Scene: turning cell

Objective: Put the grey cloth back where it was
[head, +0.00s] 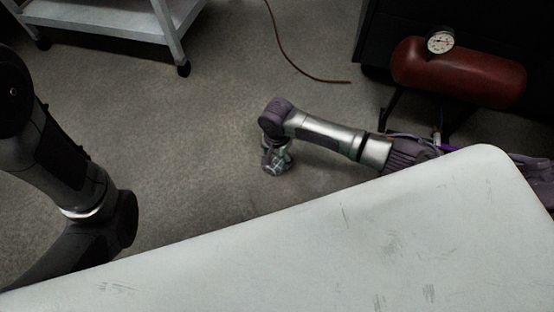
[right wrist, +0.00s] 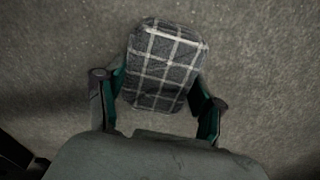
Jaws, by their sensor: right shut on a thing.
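The grey cloth (right wrist: 166,65) is a folded pad with a white check pattern. It sits between the two fingers of my right gripper (right wrist: 158,89) in the right wrist view. In the head view my right gripper (head: 277,163) points down over the bare floor, past the far edge of the white table.
The white table (head: 330,255) fills the front, and its visible top is bare apart from scuffs. A white shelf cart (head: 120,18) on castors stands at the back left. A red tank with a gauge (head: 470,75) stands at the back right. A brown cable (head: 290,58) lies on the floor.

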